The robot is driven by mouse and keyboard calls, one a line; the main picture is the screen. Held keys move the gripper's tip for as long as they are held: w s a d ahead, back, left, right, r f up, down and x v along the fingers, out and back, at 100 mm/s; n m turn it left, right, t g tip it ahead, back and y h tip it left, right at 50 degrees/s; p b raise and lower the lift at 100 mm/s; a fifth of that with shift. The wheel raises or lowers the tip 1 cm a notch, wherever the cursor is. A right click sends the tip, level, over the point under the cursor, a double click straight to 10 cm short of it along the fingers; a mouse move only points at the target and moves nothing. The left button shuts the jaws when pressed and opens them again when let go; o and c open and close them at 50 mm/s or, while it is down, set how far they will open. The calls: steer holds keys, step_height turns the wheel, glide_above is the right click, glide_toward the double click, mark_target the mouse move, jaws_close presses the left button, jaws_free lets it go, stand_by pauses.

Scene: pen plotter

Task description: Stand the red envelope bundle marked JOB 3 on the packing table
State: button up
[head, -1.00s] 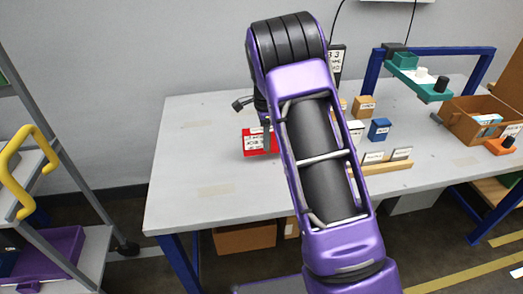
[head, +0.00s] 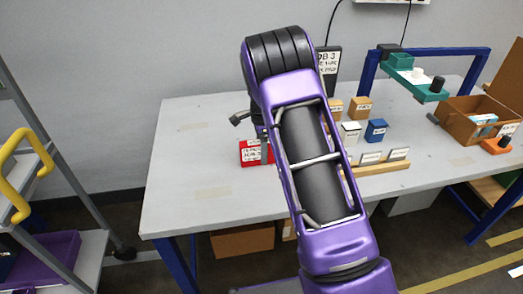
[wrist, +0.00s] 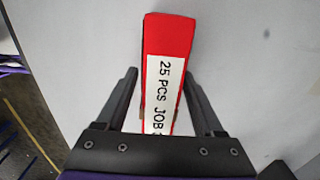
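The red envelope bundle (head: 249,153) with a white label is over the left part of the grey packing table (head: 190,160). The wrist view shows its red body (wrist: 167,35) and a label reading "25 PCS JOB", with the end of the text cut off. My gripper (wrist: 160,85) has one dark finger on each side of the bundle and is shut on it. In the head view my gripper (head: 263,150) reaches down at the bundle, partly behind my arm. The bundle looks upright, low over or on the tabletop; I cannot tell if its base touches.
Small tan, white and blue boxes (head: 376,130) stand right of my arm, behind a wooden rack (head: 380,168) of cards. A dark sign (head: 328,70) stands behind. A teal and blue frame (head: 415,85) and an open carton (head: 470,120) are further right. The table's left front is clear.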

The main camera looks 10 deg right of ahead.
step_height(320, 180, up, 12)
steer(key=shift+r+p, duration=0.15)
steer(key=shift+p, duration=0.5)
steer(key=shift+r, duration=0.1)
